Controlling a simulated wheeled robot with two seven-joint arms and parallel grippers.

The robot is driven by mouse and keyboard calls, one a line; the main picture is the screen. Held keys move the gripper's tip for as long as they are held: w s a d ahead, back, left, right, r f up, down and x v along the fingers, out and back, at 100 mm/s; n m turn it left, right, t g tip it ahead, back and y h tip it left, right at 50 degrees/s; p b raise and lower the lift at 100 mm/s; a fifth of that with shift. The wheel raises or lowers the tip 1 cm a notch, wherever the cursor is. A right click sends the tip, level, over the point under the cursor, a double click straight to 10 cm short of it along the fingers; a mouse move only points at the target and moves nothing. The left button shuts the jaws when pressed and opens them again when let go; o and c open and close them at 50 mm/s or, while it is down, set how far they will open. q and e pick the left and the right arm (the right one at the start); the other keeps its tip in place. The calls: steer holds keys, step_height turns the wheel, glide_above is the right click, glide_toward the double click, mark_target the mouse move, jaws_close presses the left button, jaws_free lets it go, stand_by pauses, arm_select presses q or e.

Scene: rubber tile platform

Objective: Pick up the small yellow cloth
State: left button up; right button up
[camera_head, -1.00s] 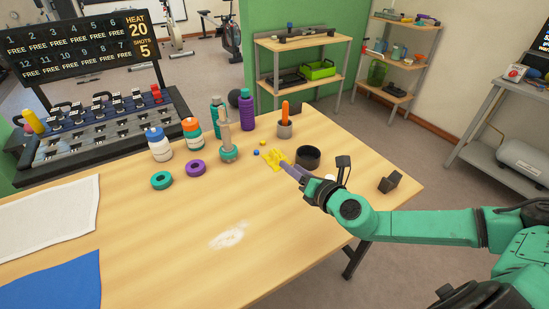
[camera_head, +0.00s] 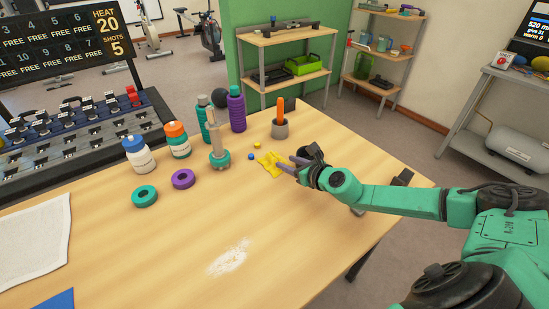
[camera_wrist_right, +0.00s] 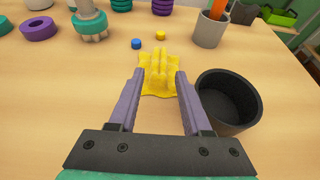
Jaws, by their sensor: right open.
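The small yellow cloth (camera_head: 270,163) lies crumpled on the wooden table near its far right part. In the right wrist view the cloth (camera_wrist_right: 158,74) has a raised fold in the middle. My right gripper (camera_head: 279,164) is open, with its two purple fingers just short of the cloth. In the right wrist view the gripper's fingertips (camera_wrist_right: 159,74) point at the cloth from either side of its near part, and nothing is held between them. My left gripper is not in view.
A black cup (camera_wrist_right: 232,98) stands close to the right finger. A grey cup (camera_head: 280,129) with an orange handle stands behind. Small blue (camera_head: 251,156) and yellow (camera_head: 257,145) pieces lie beyond the cloth. Bottles and rings stand left. A white powder patch (camera_head: 229,258) marks the front table.

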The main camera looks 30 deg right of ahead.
mark_target(276, 157)
steer(key=x, duration=0.3)
steer(key=shift+w+a, duration=0.1)
steer(key=shift+w, duration=0.2)
steer(key=x, duration=0.4)
steer(key=shift+w+f, duration=0.1)
steer(key=shift+w, duration=0.15)
steer(key=shift+s, duration=0.1)
steer(key=shift+c, duration=0.6)
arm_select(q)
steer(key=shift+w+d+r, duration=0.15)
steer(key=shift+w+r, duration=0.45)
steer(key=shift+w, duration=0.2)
arm_select(e)
jaws_close()
